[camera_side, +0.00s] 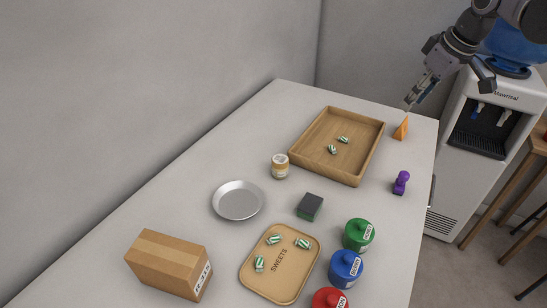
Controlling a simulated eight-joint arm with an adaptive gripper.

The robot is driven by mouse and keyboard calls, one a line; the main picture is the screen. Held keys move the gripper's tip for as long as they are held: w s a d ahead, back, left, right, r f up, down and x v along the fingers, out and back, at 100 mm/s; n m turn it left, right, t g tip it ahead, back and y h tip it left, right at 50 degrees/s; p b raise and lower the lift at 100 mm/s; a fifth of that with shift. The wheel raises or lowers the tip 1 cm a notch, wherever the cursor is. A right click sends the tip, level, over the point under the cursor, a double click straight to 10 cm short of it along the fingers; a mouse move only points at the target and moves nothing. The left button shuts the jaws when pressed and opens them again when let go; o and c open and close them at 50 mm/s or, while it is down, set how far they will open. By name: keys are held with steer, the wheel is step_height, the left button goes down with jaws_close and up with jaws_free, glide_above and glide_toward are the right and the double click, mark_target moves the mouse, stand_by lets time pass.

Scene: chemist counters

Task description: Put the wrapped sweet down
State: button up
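The wrapped sweets are small, with green and white stripes. Several more wrapped sweets (274,239) lie on the board marked SWEETS (284,288) at the front. My gripper (412,99) is at the upper right, tilted, with its tip pointing down and left. It is above the counter's far right corner, close to an orange wedge-shaped thing (401,129) and right of the wooden tray. I cannot make out a sweet at its tip or whether its fingers are apart.
A metal dish (238,200), a jar (280,166), a dark green block (310,207) and a purple stamp-like thing (401,183) stand on the counter. Green (358,235), blue (346,269) and red (329,300) pots line the right front. A cardboard box (169,263) is front left.

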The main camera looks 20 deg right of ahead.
steer(key=s+d+f+m+t, duration=0.1)
steer(key=s+f+m, duration=0.1)
steer(key=s+f, duration=0.3)
steer(key=s+f+m+t, duration=0.2)
steer(key=s+f, duration=0.3)
steer(key=s, duration=0.9)
steer(key=shift+s+d+f+h, duration=0.25)
steer(key=shift+d+f+h, duration=0.05)
steer(key=shift+d+f, duration=0.1)
